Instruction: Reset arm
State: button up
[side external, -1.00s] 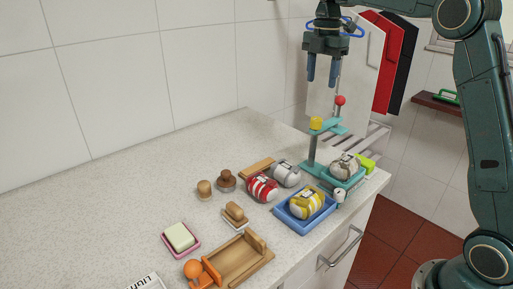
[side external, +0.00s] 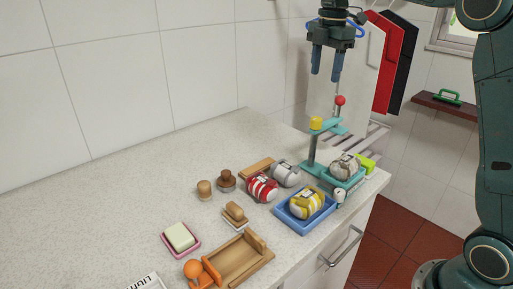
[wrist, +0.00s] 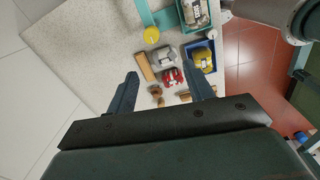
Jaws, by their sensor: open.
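My gripper (side external: 326,64) is high above the back right of the counter, pointing down, its two dark blue fingers apart with nothing between them. In the wrist view my gripper (wrist: 163,88) also shows open and empty above the counter. It is clear of every object. Below it stands a teal press-like stand (side external: 313,148) with a yellow knob (side external: 316,123) and a red ball knob (side external: 340,100).
A blue tray (side external: 281,217) holds a yellow striped bundle (side external: 306,203). A red striped bundle (side external: 262,188) and a grey one (side external: 286,173) lie left of it. A pink soap dish (side external: 194,246) and wooden tray (side external: 240,262) are nearer the front. The counter's left side is clear.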

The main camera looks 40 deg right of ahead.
jog(key=s+a+r+m+t, duration=0.1)
jog(key=s+a+r+m, duration=0.1)
jog(key=s+a+m, duration=0.45)
jog(key=s+a+f+m+t, duration=0.2)
jog(key=s+f+m, duration=0.3)
jog(key=s, duration=0.5)
jog(key=s+a+f+m+t, duration=0.2)
jog(key=s+f+m, duration=0.3)
jog(key=s, duration=0.6)
jog(key=shift+s+a, duration=0.25)
jog(key=shift+a, duration=0.4)
jog(key=shift+f, duration=0.1)
